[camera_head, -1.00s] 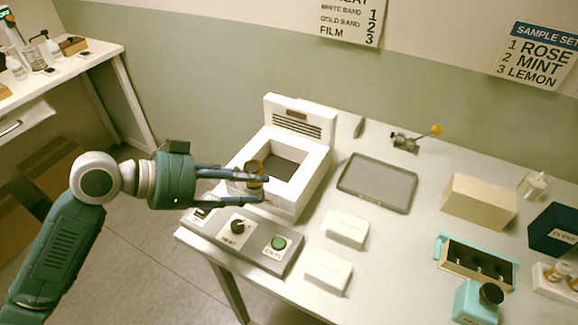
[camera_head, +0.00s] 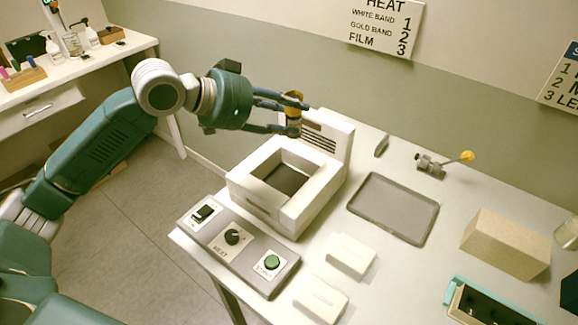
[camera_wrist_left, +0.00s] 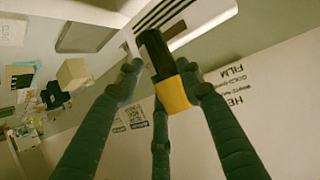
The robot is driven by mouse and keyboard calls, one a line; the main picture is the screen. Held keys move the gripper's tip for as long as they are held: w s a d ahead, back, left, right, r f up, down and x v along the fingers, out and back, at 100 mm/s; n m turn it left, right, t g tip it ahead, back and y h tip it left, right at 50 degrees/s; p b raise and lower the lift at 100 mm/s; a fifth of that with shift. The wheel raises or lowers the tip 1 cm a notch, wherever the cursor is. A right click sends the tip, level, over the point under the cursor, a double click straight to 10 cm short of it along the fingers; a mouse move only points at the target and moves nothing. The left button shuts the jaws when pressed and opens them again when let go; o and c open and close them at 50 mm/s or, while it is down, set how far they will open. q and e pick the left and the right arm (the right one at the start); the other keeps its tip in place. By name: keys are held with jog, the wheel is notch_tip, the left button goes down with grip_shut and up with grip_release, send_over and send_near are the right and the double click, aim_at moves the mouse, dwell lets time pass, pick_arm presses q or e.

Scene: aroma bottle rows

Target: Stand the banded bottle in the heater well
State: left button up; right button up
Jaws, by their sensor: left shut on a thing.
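The banded bottle (camera_head: 294,121) shows a yellow-gold part at its upper end in the head view. In the left wrist view it has a dark end (camera_wrist_left: 154,50) and a yellow band (camera_wrist_left: 176,93). My left gripper (camera_head: 291,116) is shut on the bottle and holds it in the air, in front of the heater's back panel as seen from the head. Its fingers partly hide the bottle. The white heater (camera_head: 250,165) has a square well with a dark floor (camera_head: 287,180), open and empty. My right gripper is not in view.
A control panel (camera_head: 250,255) with a switch, knob and green button lies before the heater. A grey tray (camera_head: 394,208), two white blocks (camera_head: 350,256) (camera_head: 320,299), a tan block (camera_head: 507,244) and a teal-ended rack (camera_head: 458,290) lie to the right.

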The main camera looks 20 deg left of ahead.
pick_arm(q)
jog(key=shift+f+p, duration=0.35)
jog(key=shift+f, duration=6.6)
jog(key=shift+f, duration=0.1)
jog(key=o, duration=0.9)
jog(key=b+v, duration=0.2)
jog(key=v, duration=0.8)
jog(key=shift+s+a, duration=0.2)
jog(key=shift+a, duration=0.1)
jog(key=shift+s+a+r, duration=0.2)
jog(key=shift+s+r, duration=0.2)
jog(key=shift+r, duration=0.2)
